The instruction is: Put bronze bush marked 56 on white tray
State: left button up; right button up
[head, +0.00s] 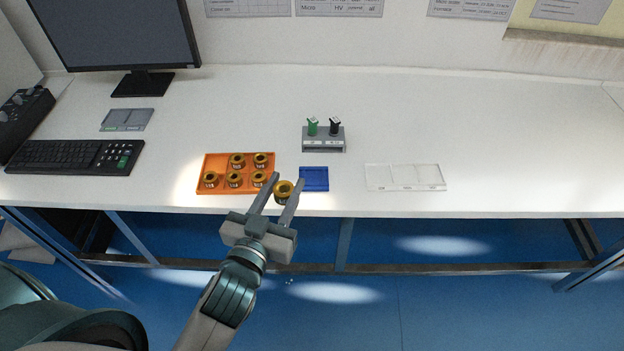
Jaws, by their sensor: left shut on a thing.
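My left gripper (286,181) is shut on a bronze bush (283,191), which sits between its fingers near the desk's front edge, between the orange tray and the blue pad. The number on the held bush is too small to read. The white tray (404,178), pale and partly see-through with compartments, lies to the right on the desk and looks empty. The orange tray (247,190) holds several more bronze bushes, such as one at its back (237,160); their marks cannot be read. My right gripper is not in view.
A square blue pad (314,180) lies just right of the gripper. Behind it a grey stand (324,143) holds a green and a black item. A keyboard (72,157), grey tray (127,120) and monitor (115,35) are at left. The desk's right side is clear.

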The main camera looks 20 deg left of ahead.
aim_at(404, 174)
jog(key=i+l+u, duration=0.1)
jog(key=l+u, duration=0.5)
jog(key=u, duration=0.2)
jog(key=l+u, duration=0.4)
jog(key=l, duration=1.9)
jog(key=k+l, duration=0.15)
jog(key=l, duration=0.35)
